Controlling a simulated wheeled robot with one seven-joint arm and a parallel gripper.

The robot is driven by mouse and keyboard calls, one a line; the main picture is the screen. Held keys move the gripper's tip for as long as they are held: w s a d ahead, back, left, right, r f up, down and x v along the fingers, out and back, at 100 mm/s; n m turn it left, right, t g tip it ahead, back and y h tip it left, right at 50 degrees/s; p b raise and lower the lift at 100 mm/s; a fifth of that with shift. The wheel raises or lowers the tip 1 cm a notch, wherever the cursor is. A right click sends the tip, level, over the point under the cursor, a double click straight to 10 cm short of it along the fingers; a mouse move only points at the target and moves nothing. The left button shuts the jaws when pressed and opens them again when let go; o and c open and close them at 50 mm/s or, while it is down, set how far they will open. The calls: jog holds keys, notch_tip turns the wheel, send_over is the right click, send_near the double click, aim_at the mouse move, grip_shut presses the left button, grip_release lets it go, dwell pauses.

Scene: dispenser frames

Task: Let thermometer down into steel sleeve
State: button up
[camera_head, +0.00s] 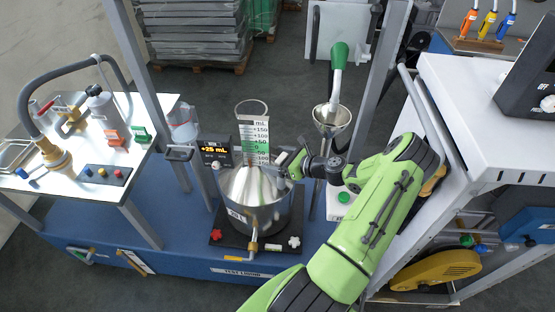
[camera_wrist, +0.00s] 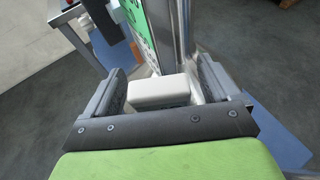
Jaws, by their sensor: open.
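My gripper (camera_head: 290,165) is beside the neck of the steel measuring can (camera_head: 262,200), at its right. In the wrist view its two fingers (camera_wrist: 160,88) are open. A white block (camera_wrist: 158,92) lies between them with gaps at the sides; it may be the thermometer's head, but I cannot be sure. The steel neck (camera_wrist: 182,35) rises just beyond the block, with the green and white scale plate (camera_wrist: 139,20) on it. The same mL scale (camera_head: 256,140) faces the head camera. I cannot clearly make out the steel sleeve or any thermometer stem.
A steel funnel (camera_head: 331,120) with a green-handled nozzle (camera_head: 338,58) stands behind my arm. A +25 mL display (camera_head: 215,150) is left of the can. A left bench (camera_head: 105,180) holds fittings; a white cabinet (camera_head: 480,115) is at right. Grey posts flank the can.

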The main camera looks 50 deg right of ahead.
jog(key=shift+s, duration=0.1)
jog(key=p+v, duration=0.1)
jog(key=v, duration=1.4)
jog(key=shift+s, duration=0.3)
jog(key=w+a+r+n+g, duration=0.4)
jog(key=a+r+n+g, duration=0.1)
jog(key=a+n, duration=0.5)
jog(key=w+a+r+n+g, duration=0.3)
jog(key=a+r+n+g, duration=0.25)
jog(key=a+n, duration=0.45)
jog(key=s+a+r+n+t+h, duration=0.2)
jog(key=s+a+r+n+h, duration=0.1)
jog(key=s+a+r+n, duration=0.7)
jog(key=s+a+n, duration=0.2)
jog(key=a+n, duration=0.1)
jog(key=shift+s+n, duration=0.3)
